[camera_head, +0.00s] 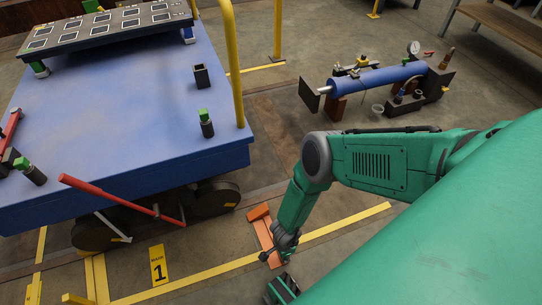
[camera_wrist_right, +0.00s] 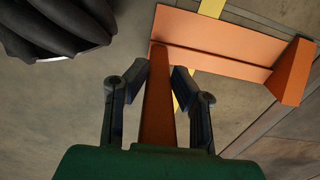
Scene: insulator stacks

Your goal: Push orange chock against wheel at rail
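The orange chock (camera_head: 262,232) lies on the floor just right of the yellow line's crossing, beside the blue cart's wheel (camera_head: 214,198) but apart from it. In the right wrist view its flat plate (camera_wrist_right: 220,45), end wedge (camera_wrist_right: 292,75) and narrow bar (camera_wrist_right: 158,105) show. My right gripper (camera_head: 279,254) is low over the chock's near end. In the wrist view its fingers (camera_wrist_right: 161,75) stand on both sides of the bar, with tips very close to it; whether they grip it I cannot tell.
The blue cart (camera_head: 120,110) fills the left, with a red lever (camera_head: 110,195) and a yellow post (camera_head: 233,65). A second wheel (camera_head: 95,234) is under it. A blue cylinder rig (camera_head: 378,80) stands at back right. A dark ribbed shape (camera_wrist_right: 50,25) shows in the wrist view.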

